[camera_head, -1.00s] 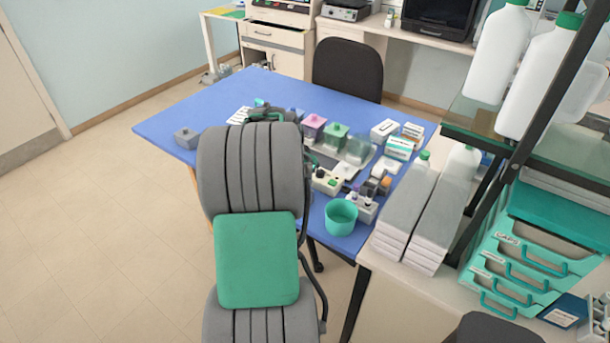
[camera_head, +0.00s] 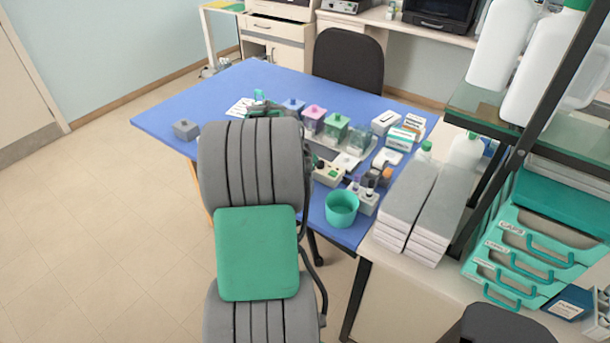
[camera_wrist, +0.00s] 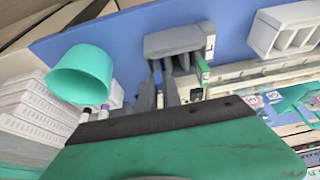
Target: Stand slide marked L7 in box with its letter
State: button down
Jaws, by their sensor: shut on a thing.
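My gripper (camera_wrist: 158,92) shows in the wrist view with its grey fingers close together. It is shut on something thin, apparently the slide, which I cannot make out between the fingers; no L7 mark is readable. A grey slotted box (camera_wrist: 172,42) with a white label on its right end lies just beyond the fingertips; its letter is not readable. A pale slotted box (camera_wrist: 285,28) is farther right. A narrow green-ended piece (camera_wrist: 202,68) shows just right of the fingers. In the head view my arm hides the gripper's fingers and much of the table's near side.
A teal cup (camera_head: 342,209) stands near the blue table's (camera_head: 185,100) right corner; it also shows in the wrist view (camera_wrist: 82,75). Several lidded jars, including a pink one (camera_head: 313,121), stand behind my arm. A small grey box (camera_head: 186,130) is at left. The back-left tabletop is clear.

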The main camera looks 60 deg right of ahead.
jog(key=shift+f+b, duration=0.3)
jog(key=shift+f, duration=0.05)
jog(key=c, duration=1.5)
grip_release()
jog(key=shift+o, duration=0.2)
jog(key=b+v, duration=0.1)
jog(key=v, duration=0.7)
